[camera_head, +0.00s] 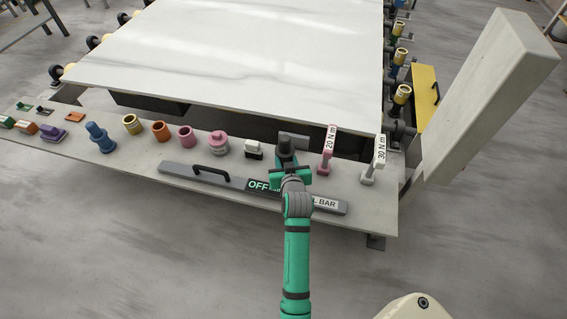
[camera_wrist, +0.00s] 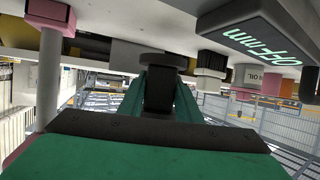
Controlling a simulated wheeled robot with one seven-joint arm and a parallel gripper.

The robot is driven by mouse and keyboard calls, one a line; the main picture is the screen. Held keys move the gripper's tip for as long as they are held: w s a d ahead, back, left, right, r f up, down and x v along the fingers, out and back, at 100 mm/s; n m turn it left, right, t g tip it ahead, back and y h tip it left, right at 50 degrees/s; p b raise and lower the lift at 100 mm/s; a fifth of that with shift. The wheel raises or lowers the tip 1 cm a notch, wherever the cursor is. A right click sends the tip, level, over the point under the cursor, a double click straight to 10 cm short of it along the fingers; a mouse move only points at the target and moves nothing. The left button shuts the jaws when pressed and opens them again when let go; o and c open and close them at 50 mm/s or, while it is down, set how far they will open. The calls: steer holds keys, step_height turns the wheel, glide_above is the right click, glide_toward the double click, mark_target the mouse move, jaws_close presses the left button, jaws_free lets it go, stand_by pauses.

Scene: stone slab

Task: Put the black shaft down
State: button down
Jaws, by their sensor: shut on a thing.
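The black shaft (camera_head: 286,149) is upright at the front of the grey shelf, between the black-and-white block and the pink 20 N m tool. My gripper (camera_head: 288,169) is shut on it from the near side. In the wrist view the green fingers (camera_wrist: 160,85) are around the dark shaft (camera_wrist: 159,97), which has a wider round end. The scene looks upside down there, with the shelf along the top. I cannot tell whether the shaft touches the shelf (camera_head: 225,205).
The pink 20 N m tool (camera_head: 326,152) and white 30 N m tool (camera_head: 376,160) stand close on the right. The black-and-white block (camera_head: 253,150) stands on the left. The grey level bar (camera_head: 222,180) with its black handle lies in front, partly under my arm.

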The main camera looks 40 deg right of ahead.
steer(key=shift+f, duration=1.8)
steer(key=shift+f, duration=0.1)
steer(key=c, duration=1.3)
jaws_free()
steer(key=shift+f, duration=0.1)
steer(key=shift+r, duration=0.2)
steer(key=v, duration=1.2)
steer(key=shift+a+f, duration=0.1)
